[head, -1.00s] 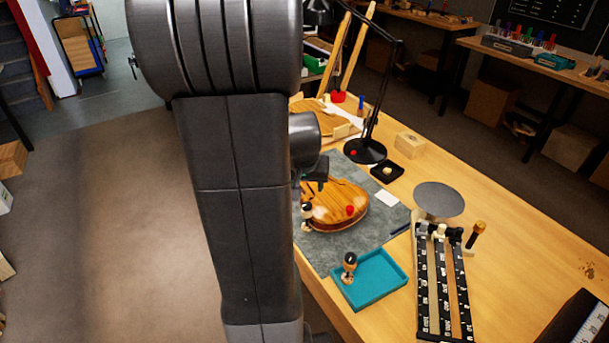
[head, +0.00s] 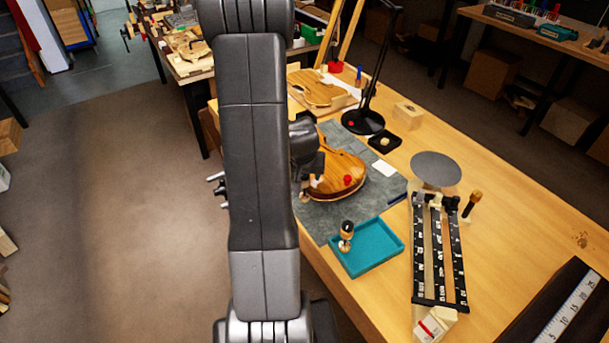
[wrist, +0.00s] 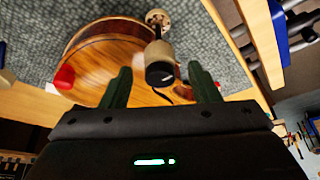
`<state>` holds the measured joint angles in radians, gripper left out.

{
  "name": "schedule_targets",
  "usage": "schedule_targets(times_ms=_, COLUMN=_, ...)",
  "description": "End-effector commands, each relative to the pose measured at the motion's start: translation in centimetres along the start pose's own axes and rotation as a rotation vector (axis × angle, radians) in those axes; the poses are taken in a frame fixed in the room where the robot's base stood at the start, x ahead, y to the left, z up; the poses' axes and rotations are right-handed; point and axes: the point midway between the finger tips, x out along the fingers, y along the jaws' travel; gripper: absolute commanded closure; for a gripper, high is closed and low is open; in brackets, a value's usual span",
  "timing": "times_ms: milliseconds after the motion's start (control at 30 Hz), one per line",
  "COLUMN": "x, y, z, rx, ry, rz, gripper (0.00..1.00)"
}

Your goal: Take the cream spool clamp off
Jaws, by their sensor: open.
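The cream spool clamp (wrist: 158,20) sits at the rim of the orange-brown violin body (wrist: 108,40), its dark end towards my gripper in the wrist view. My gripper (wrist: 160,82) is open, with the clamp's dark end (wrist: 159,72) just beyond and roughly between its fingertips. I cannot tell whether they touch. In the head view my gripper (head: 314,168) is at the near left of the violin body (head: 340,172) and hides most of the clamp.
A red item (head: 347,181) is on the violin body. A black lamp (head: 363,121), a small black tray (head: 385,141) and a grey disc (head: 436,169) stand behind. A black-barred rack (head: 438,250) is at right. Bare bench lies right of the disc.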

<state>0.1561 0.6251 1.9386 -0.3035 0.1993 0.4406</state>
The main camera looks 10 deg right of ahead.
Motion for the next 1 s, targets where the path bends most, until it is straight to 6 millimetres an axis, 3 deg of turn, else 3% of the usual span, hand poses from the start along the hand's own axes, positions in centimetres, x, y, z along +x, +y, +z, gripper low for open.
schedule_targets(times_ms=400, x=0.70, y=-0.02, z=-0.05, rx=-0.001, ry=0.001, rz=-0.001, gripper=0.44)
schedule_targets(times_ms=667, x=0.69, y=-0.03, z=-0.04, rx=-0.001, ry=0.001, rz=-0.001, gripper=0.93)
schedule_targets(times_ms=700, x=0.69, y=-0.03, z=-0.04, rx=-0.001, ry=0.001, rz=-0.001, gripper=0.74)
schedule_targets(times_ms=800, x=0.69, y=-0.03, z=-0.04, rx=-0.001, ry=0.001, rz=-0.001, gripper=0.94)
schedule_targets(times_ms=1000, x=0.68, y=-0.03, z=-0.04, rx=-0.001, ry=0.001, rz=-0.001, gripper=0.94)
